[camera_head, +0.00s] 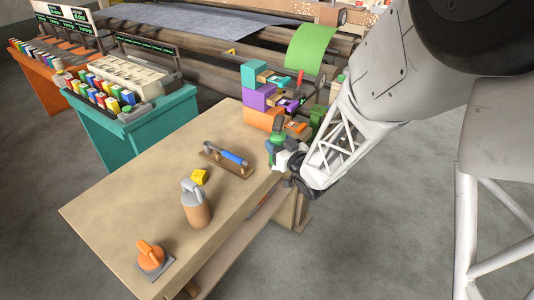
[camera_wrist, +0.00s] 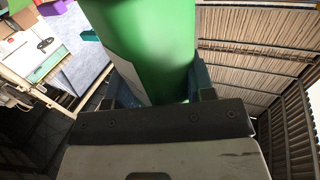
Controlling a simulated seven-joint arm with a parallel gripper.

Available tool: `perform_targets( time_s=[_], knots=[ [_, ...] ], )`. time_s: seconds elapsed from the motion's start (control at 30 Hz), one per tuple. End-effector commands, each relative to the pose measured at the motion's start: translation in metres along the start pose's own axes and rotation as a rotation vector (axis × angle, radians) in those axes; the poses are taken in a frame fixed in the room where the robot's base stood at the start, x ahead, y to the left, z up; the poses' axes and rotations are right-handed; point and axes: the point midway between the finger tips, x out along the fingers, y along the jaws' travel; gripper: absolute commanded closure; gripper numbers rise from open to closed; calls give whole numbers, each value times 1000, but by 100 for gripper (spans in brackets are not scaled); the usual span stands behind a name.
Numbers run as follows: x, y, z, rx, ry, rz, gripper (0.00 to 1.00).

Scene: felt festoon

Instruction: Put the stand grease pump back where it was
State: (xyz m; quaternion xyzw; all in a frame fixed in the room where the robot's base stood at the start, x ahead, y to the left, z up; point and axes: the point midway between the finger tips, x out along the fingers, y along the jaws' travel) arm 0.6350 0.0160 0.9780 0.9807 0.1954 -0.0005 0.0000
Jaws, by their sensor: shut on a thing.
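My gripper (camera_head: 283,153) is at the table's back right edge, shut on a green, round-bodied thing (camera_head: 277,138) that looks like the stand grease pump; no label confirms this. In the wrist view the green body (camera_wrist: 150,40) fills the space between the two fingers (camera_wrist: 155,88), with a pale patch on its left side. Its far end runs out of that view. I cannot tell whether its base touches the table.
Coloured bins (camera_head: 262,97) stand close behind my gripper. The table's left part is clear.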

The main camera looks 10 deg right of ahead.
Motion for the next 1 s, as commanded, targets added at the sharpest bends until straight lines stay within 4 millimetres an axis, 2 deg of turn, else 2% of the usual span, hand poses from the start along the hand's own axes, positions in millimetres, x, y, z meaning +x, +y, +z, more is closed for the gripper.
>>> perform_targets(
  time_s=[0.27, 0.47, 1.0],
  knots=[
    [2, 1, -1, -1, 2, 1, 97],
    [14, 6, 0, -1, 2, 1, 97],
    [83, 32, 8, -1, 1, 1, 97]
  ],
)
